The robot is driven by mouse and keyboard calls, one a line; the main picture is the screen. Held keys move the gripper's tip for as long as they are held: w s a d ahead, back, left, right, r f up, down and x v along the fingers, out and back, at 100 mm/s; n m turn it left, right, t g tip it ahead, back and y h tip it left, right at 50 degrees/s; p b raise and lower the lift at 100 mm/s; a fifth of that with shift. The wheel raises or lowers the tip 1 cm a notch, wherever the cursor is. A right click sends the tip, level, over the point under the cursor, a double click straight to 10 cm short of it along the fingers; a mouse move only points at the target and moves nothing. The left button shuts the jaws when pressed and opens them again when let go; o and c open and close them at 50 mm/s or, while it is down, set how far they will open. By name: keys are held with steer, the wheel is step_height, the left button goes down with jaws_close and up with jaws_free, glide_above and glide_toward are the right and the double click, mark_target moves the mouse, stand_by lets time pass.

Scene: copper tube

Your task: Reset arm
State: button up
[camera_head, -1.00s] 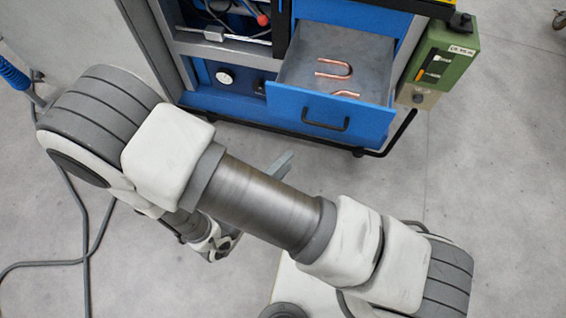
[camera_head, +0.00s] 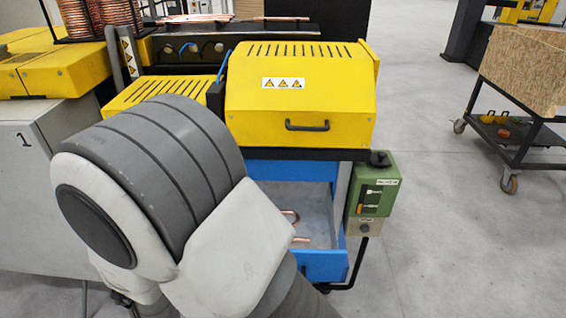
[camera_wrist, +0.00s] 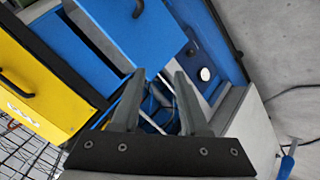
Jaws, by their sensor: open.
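My gripper (camera_wrist: 158,102) shows in the wrist view with its two grey fingers apart and nothing between them. Beyond the fingers are the blue cabinet (camera_wrist: 142,37) and a yellow panel, seen tilted. In the head view my arm fills the lower left and hides the gripper. The open blue drawer (camera_head: 322,265) holds bent copper tubes (camera_head: 291,216), partly hidden behind my arm.
A yellow machine cover (camera_head: 300,95) with a black handle stands above the drawer. A green control box (camera_head: 374,190) hangs at its right. A cart (camera_head: 520,90) stands far right. Grey floor (camera_head: 450,230) is clear between them. Copper coils (camera_head: 95,18) sit at the upper left.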

steer(key=w+r+m+g+y+p, duration=0.2)
steer(key=w+r+m+y, duration=0.3)
steer(key=r, duration=0.9)
steer(key=d+r+n+y+p, duration=0.1)
steer(key=d+r, duration=0.2)
steer(key=r, duration=0.3)
steer(key=d+r+p, duration=0.2)
steer(key=d+r, duration=0.1)
steer(key=r, duration=0.2)
steer(key=s+d+r+m+h+p, duration=0.1)
steer(key=s+d+r, duration=0.2)
steer(key=d, duration=0.4)
steer(key=s+d+r+m+g+h+p, duration=0.1)
steer(key=s+d+r, duration=0.3)
steer(key=d, duration=0.4)
steer(key=s+d+r+m+g+h+p, duration=0.1)
steer(key=s+d+r+m+h, duration=0.1)
steer(key=s+d, duration=0.4)
steer(key=shift+d+r+h, duration=0.4)
steer(key=shift+d+r, duration=0.25)
steer(key=shift+d, duration=0.55)
